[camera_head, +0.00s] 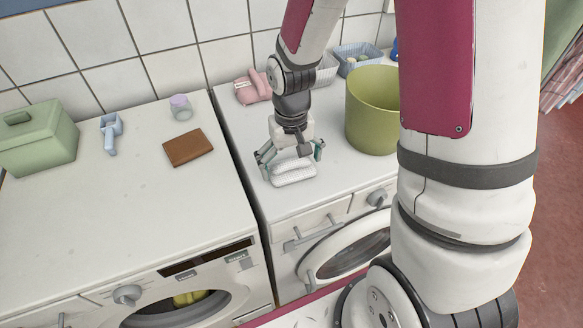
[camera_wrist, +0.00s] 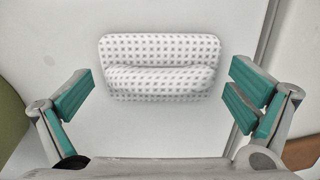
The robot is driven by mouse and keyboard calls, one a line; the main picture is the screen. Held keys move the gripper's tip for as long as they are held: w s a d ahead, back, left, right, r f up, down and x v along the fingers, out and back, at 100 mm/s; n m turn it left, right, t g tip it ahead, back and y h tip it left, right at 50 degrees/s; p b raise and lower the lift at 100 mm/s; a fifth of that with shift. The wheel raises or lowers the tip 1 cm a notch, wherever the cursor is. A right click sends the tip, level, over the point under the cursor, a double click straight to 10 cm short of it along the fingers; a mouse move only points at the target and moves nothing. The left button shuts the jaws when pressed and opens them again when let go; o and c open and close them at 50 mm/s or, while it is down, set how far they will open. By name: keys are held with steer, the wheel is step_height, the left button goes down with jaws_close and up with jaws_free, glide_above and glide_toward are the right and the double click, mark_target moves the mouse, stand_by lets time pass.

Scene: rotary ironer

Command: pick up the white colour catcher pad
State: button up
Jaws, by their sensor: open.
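The white colour catcher pad (camera_head: 294,172) lies on top of the right-hand machine, near its front left part. In the wrist view the pad (camera_wrist: 160,85) is white with a grey dotted pattern and has a raised ridge across it. My gripper (camera_head: 290,154) is open above the pad. In the wrist view its teal-lined fingers (camera_wrist: 158,102) stand apart, one to the left and one to the right of the pad. Neither finger appears to touch it.
A green bin (camera_head: 372,112) stands right of my gripper. A pink bottle-like item (camera_head: 252,88) and baskets (camera_head: 358,58) are behind. On the left machine are a brown wallet-like item (camera_head: 188,147), a jar (camera_head: 181,107), a blue scoop (camera_head: 111,132) and a green box (camera_head: 36,140).

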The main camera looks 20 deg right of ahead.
steer(key=c, duration=1.1)
steer(key=shift+s, duration=0.1)
